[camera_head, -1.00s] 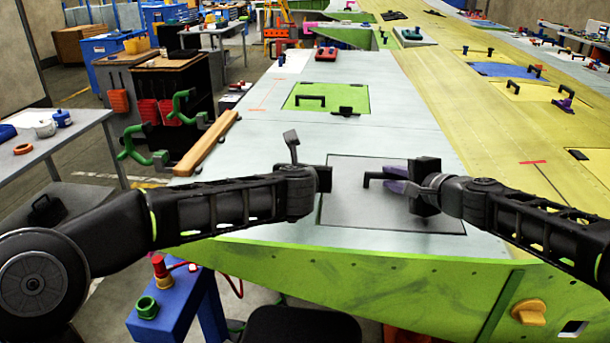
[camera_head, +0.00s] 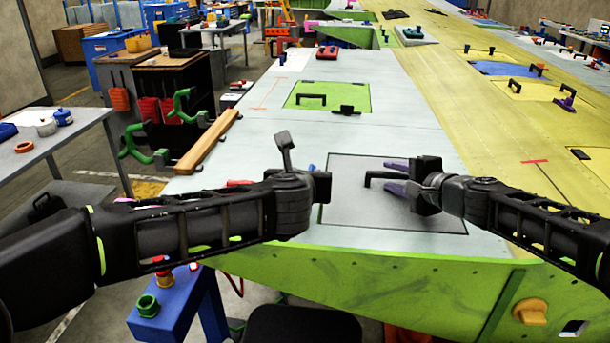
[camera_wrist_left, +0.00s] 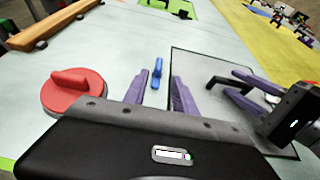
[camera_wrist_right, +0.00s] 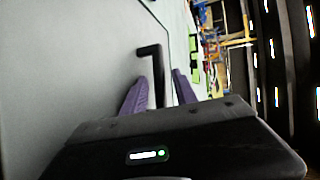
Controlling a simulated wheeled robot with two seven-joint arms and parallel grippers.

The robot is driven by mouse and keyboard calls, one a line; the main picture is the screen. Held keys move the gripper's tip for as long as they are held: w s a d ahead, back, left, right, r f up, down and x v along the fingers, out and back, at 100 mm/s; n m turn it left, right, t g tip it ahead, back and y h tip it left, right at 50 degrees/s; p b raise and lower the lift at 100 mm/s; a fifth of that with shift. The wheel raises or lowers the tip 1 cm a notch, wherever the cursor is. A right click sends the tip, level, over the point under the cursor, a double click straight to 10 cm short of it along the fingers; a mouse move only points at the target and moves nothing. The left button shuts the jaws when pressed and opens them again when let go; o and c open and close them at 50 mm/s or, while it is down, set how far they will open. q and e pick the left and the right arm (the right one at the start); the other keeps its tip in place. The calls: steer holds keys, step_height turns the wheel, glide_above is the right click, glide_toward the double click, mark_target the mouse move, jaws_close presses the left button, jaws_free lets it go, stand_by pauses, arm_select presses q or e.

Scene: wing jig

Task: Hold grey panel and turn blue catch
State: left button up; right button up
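The grey panel (camera_head: 350,208) lies flush in the pale wing surface, with a black handle (camera_head: 376,175) standing on it. My right gripper (camera_head: 394,177) is open at the handle; in the right wrist view the handle (camera_wrist_right: 157,65) stands between its purple fingers, with gaps visible. The small blue catch (camera_wrist_left: 157,73) is beside the panel's left edge; only a bit of it (camera_head: 312,168) shows in the head view. My left gripper (camera_wrist_left: 159,86) is open and empty, its fingers pointing toward the catch from either side of it. Its fingers are hidden in the head view.
A red round knob (camera_wrist_left: 75,92) sits on the wing left of the blue catch, close to my left gripper. A wooden bar (camera_head: 208,142) lies along the wing's left edge. A green panel (camera_head: 325,97) with a handle lies farther back.

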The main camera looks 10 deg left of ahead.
steer(key=shift+o, duration=0.9)
steer(key=shift+s, duration=0.1)
arm_select(q)
steer(key=shift+f, duration=0.15)
arm_select(e)
steer(key=shift+s+d, duration=0.25)
arm_select(q)
steer(key=shift+f+b, duration=0.6)
steer(key=shift+b, duration=0.15)
arm_select(e)
steer(key=v, duration=0.7)
steer(key=shift+r, duration=0.25)
